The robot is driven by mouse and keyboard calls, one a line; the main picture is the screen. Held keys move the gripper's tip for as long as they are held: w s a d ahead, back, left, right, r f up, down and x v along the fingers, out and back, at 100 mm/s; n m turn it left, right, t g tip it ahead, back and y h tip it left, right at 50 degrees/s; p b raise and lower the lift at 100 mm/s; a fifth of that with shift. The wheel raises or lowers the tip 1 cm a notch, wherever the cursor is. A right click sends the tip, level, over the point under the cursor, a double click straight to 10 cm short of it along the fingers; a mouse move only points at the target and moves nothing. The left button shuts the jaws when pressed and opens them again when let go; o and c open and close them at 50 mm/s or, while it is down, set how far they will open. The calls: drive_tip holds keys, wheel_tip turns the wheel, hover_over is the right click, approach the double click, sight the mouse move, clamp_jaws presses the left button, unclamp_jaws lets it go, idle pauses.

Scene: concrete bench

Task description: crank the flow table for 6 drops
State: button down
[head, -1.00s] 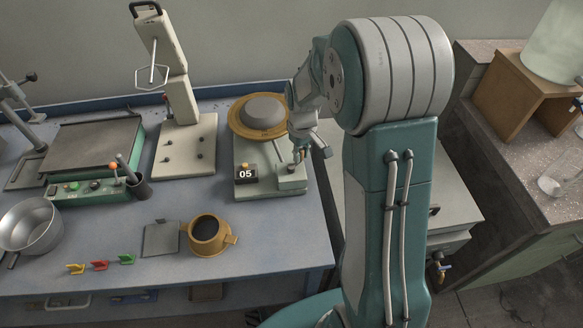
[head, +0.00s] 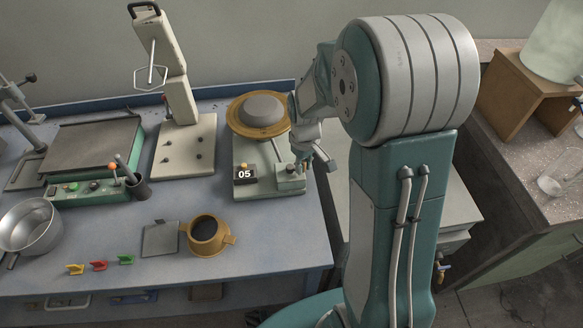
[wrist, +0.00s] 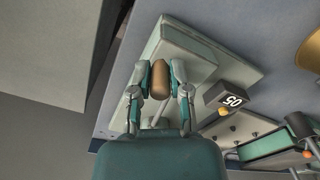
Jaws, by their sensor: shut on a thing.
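The flow table (head: 262,189) stands on the bench, with a brass disc (head: 239,127) carrying a low grey mound (head: 262,107). Its black counter (head: 245,175) reads 05, and the counter also shows upside down in the wrist view (wrist: 232,99). My gripper (head: 303,165) is at the right side of the flow table's base. In the wrist view my gripper (wrist: 160,75) is shut on the brown crank handle (wrist: 160,79), one finger on each side. In the head view my gripper and wrist hide most of the crank.
A tall stand (head: 187,147) and a green-based machine (head: 95,155) are left of the flow table. A brass mould (head: 222,238), a flat grey plate (head: 160,239) and a steel pan (head: 30,225) lie nearer the front. A grey cabinet (head: 447,195) stands right of the bench.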

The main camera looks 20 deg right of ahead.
drive_tip(key=shift+s+a, duration=0.25)
drive_tip(key=shift+a, duration=0.35)
drive_tip(key=shift+s+a, duration=0.25)
drive_tip(key=shift+a, duration=0.9)
drive_tip(key=c, duration=0.5)
unclamp_jaws()
wheel_tip(320, 180, up, 19)
